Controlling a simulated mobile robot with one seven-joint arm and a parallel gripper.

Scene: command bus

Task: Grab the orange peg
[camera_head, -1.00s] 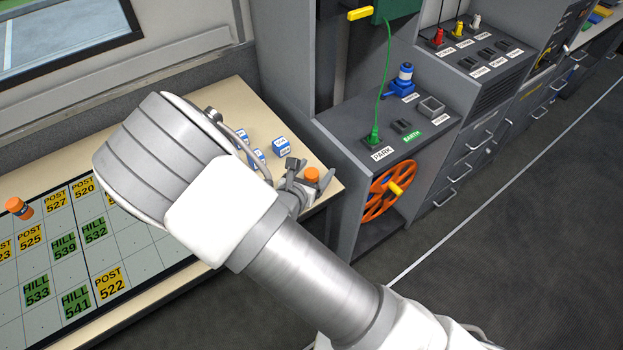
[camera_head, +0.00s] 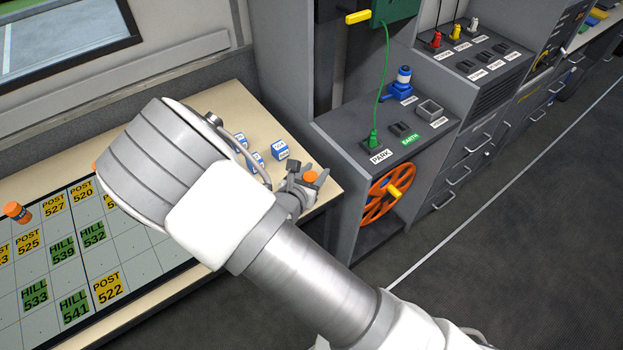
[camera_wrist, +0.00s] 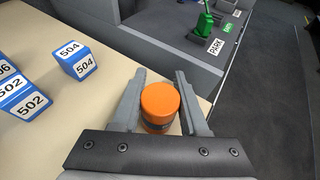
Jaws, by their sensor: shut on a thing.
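An orange peg (camera_wrist: 159,103) with a dark band low on its side stands upright between the two fingers of my gripper (camera_wrist: 158,100) in the wrist view. The fingers are shut on it, one on each side. In the head view the peg's orange top (camera_head: 310,177) shows at the right end of the table, with my gripper (camera_head: 303,183) around it. The peg's base is hidden, so I cannot tell if it touches the table. Another orange peg (camera_head: 17,212) stands far left on the map board.
Blue and white number blocks, one marked 504 (camera_wrist: 77,59), stand left of my gripper on the beige table (camera_wrist: 110,70). The map board (camera_head: 60,260) carries several yellow and green labels. A grey console (camera_head: 345,135) with a green plug stands close to the right.

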